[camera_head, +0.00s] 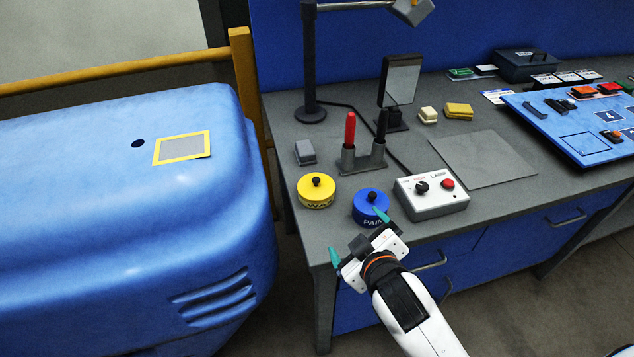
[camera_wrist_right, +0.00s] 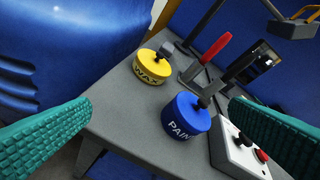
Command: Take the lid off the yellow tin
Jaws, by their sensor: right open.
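The yellow tin (camera_head: 316,195) stands upright near the left front corner of the grey bench, with its lid on and a black knob (camera_head: 316,181) on top. In the right wrist view the yellow tin (camera_wrist_right: 153,67) shows the word WAX. A blue tin (camera_head: 370,209) marked PAINT, also with a black knob, stands just right of it. My right gripper (camera_head: 358,240) is open and empty at the bench's front edge, in front of both tins. Its teal fingers frame the blue tin (camera_wrist_right: 185,117) in the right wrist view. My left gripper is not in view.
A white lamp control box (camera_head: 431,197) sits right of the blue tin. A holder with red (camera_head: 350,130) and black handles stands behind the tins, beside a grey block (camera_head: 305,152). A lamp post (camera_head: 309,62) rises at the back. A large blue machine (camera_head: 120,230) stands left.

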